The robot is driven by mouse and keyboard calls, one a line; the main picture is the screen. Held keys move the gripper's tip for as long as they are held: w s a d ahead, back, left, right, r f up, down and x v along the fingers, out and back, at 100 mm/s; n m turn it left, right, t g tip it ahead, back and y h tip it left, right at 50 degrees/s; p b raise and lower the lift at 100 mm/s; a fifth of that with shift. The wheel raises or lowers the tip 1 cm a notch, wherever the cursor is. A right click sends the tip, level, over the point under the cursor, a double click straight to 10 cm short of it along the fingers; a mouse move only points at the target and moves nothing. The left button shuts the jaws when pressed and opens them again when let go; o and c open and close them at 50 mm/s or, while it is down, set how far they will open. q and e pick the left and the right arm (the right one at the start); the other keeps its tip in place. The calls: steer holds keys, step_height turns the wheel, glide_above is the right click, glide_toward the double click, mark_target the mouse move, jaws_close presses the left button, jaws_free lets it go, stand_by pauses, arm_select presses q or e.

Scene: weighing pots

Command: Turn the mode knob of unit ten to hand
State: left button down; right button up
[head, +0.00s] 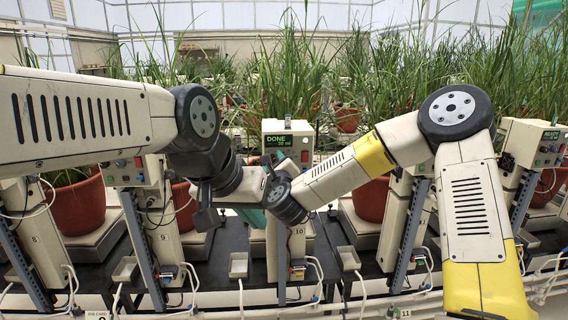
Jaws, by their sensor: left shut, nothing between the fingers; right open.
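Unit ten's control box (288,126) stands at the centre of the head view, its green display reading DONE 30 ml. Its post carries the label 10 (298,231). Small round controls show at the right of its face; the lower left of the face is behind my arms, and I cannot make out which way the mode knob points. My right gripper (268,161) is open, close in front of the lower left part of this box; contact cannot be told. My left gripper (207,217) is shut and empty, lower and to the left, between units nine and ten.
Unit nine's box (124,172) is at left, mostly behind my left arm. A box with a READY display (551,135) stands at far right. Potted grasses in red-brown pots (370,199) stand behind the posts. Small metal trays (238,265) and white hoses sit low in front.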

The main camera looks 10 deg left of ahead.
steer(key=shift+w, duration=0.1)
jaws_close()
steer(key=shift+n, duration=0.3)
steer(key=n, duration=0.8)
steer(key=shift+a+r+n+g+h, duration=0.1)
steer(key=shift+r+n+g+h, duration=0.05)
steer(key=shift+n+g+h, duration=0.2)
steer(key=n+h, duration=0.1)
steer(key=n, duration=0.8)
steer(key=shift+n, duration=0.35)
